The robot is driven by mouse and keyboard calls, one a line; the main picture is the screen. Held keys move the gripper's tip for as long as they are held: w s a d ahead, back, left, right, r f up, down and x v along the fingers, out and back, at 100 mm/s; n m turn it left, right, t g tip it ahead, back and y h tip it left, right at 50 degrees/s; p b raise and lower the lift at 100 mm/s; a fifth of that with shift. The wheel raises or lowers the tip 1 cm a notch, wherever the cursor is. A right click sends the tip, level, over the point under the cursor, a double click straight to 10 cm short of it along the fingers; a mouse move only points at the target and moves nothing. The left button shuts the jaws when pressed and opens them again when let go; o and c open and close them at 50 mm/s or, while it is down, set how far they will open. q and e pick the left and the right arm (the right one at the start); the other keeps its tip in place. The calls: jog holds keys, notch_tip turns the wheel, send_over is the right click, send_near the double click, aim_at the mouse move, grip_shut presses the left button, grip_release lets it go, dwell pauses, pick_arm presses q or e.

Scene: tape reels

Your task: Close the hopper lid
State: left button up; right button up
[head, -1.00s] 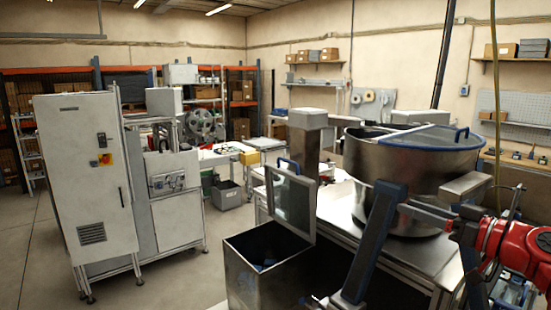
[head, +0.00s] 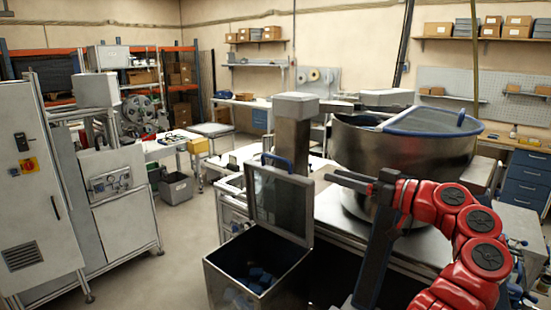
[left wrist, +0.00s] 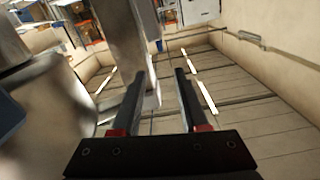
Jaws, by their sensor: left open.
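The hopper, an open-topped metal bin (head: 225,284), stands at the lower middle of the head view with blue pieces inside. Its lid (head: 265,203), a framed panel with a blue handle (head: 277,158) on its top edge, stands upright and open at the bin's back. My left gripper (head: 333,178), on the red arm, is open and empty. It appears to the right of the lid, its fingers pointing left, apart from the lid in the picture. In the left wrist view the open fingers (left wrist: 160,72) have nothing between them. My right gripper is not in view.
A large metal bowl (head: 385,155) with a partly blue cover stands behind my arm on a metal bench. A grey post (head: 292,140) rises behind the lid. A grey cabinet (head: 35,200) stands at left. The floor (head: 165,262) between cabinet and hopper is clear.

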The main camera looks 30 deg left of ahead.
aim_at(283, 160)
pick_arm(q)
jog(key=a, duration=1.1)
jog(key=w+a+p, duration=0.1)
jog(key=a, duration=0.4)
jog(key=shift+w+a, duration=0.1)
jog(key=shift+a, duration=0.05)
grip_shut()
dwell(0.7)
